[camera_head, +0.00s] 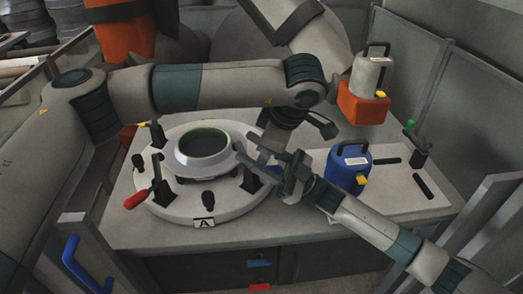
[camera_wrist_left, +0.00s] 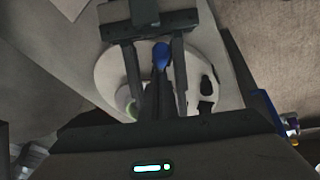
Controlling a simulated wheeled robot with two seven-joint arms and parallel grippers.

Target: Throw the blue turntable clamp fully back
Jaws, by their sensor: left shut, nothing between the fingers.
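The turntable (camera_head: 190,212) is a pale round disc on the table, with an open ring-shaped mould (camera_head: 203,146) on it. The clamp's blue handle (camera_wrist_left: 160,55) shows in the left wrist view, just beyond my left fingertips.
A red-handled clamp (camera_head: 137,199) sticks out at the turntable's left. A blue canister (camera_head: 348,168) stands to the right on a white board (camera_head: 400,199). A grey canister on an orange block (camera_head: 362,104) is behind. My two arms crowd the turntable's right side.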

